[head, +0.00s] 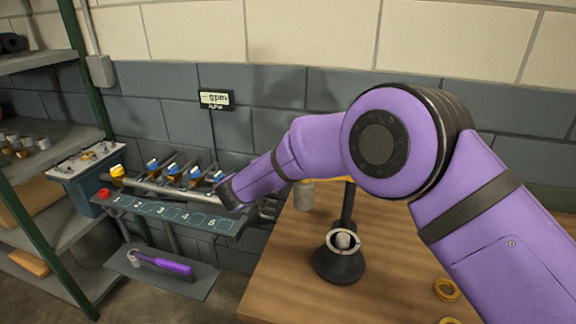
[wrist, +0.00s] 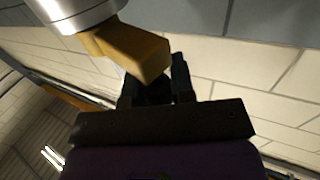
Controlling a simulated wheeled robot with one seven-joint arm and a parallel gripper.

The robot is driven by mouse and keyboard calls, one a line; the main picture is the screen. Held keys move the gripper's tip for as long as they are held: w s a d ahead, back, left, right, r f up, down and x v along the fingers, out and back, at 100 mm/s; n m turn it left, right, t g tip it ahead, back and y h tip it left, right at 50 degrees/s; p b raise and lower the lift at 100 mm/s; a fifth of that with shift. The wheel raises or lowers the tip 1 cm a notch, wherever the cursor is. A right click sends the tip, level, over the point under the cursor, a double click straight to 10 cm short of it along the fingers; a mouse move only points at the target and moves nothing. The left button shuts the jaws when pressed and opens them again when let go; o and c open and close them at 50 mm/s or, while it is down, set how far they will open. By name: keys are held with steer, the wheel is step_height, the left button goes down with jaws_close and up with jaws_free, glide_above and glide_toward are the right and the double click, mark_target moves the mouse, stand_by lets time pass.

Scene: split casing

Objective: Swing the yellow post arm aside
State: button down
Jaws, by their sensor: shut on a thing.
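The yellow post arm (head: 350,180) shows as a small yellow patch on top of a dark upright post (head: 347,208). My purple forearm hides most of it in the head view. A silver cylinder (head: 303,196) hangs just left of the post, below my forearm. In the wrist view the yellow arm's blocky end (wrist: 135,52) sits beside the silver cylinder (wrist: 75,12), at my fingers. My gripper (wrist: 155,72) is shut on the yellow arm. The block partly covers one finger, so the exact contact is hidden. The head view does not show my fingers clearly.
A dark round casing part (head: 340,265) with a pale ring stands on the wooden table (head: 285,285) before the post. Yellow rings (head: 446,289) lie at right. A numbered rack (head: 180,215) stands left, above a shelf with a purple-handled tool (head: 160,263). A wall is behind.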

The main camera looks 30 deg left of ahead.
steer(key=shift+w+r, duration=0.1)
steer(key=shift+w, duration=0.05)
steer(key=c, duration=1.4)
jaws_free()
steer(key=shift+o, duration=0.8)
steer(key=shift+w+a, duration=0.1)
steer(key=v, duration=1.1)
